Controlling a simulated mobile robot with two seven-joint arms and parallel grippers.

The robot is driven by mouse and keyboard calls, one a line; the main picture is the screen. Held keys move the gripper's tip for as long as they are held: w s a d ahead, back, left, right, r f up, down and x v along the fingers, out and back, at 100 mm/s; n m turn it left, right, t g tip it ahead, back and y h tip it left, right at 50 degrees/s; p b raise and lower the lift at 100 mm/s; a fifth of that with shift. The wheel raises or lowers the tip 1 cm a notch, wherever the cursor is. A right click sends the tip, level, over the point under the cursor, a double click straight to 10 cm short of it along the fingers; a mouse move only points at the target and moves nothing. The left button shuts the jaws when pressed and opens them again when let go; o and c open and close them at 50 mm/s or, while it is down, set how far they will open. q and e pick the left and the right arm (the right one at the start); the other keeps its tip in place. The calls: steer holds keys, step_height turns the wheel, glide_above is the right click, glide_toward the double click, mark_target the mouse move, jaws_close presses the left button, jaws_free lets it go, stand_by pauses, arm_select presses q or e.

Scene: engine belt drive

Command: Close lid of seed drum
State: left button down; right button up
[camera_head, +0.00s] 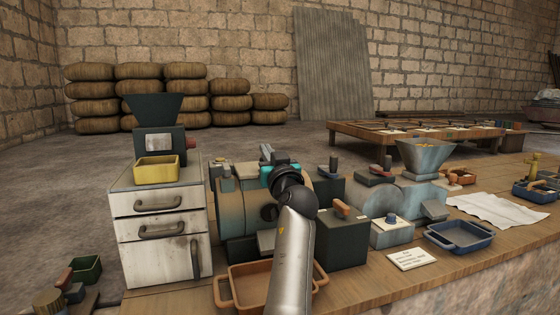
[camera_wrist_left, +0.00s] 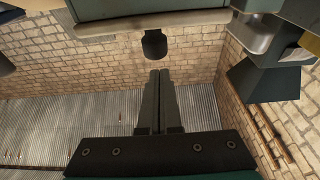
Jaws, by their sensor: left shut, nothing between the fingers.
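The seed drum (camera_head: 236,208), a dark, weathered rounded body, stands on the bench right of the white cabinet. My left arm and wrist cover much of its right side. My left gripper (camera_head: 266,150) is over the drum's upper part, pointing away from the head camera. In the left wrist view, the gripper's fingers (camera_wrist_left: 160,76) are together and empty. A black knob (camera_wrist_left: 154,45) on a pale-edged panel (camera_wrist_left: 150,22), perhaps the lid, is just beyond the fingertips, apparently apart from them. How far open the lid is cannot be told. My right gripper is not in view.
A white drawer cabinet (camera_head: 160,232) with a yellow tray (camera_head: 157,169) and a dark hopper (camera_head: 154,105) stands to the left. An orange tray (camera_head: 232,300) is in front. Dark boxes and a grey hopper machine (camera_head: 424,157) crowd the right. A blue tray (camera_head: 460,236) lies farther right.

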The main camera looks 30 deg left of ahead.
arm_select(q)
steer(key=r+p+v, duration=0.2)
steer(key=v, duration=0.7)
steer(key=shift+s+d+f, duration=0.25)
steer(key=shift+d+f, duration=0.05)
steer(key=shift+f, duration=0.15)
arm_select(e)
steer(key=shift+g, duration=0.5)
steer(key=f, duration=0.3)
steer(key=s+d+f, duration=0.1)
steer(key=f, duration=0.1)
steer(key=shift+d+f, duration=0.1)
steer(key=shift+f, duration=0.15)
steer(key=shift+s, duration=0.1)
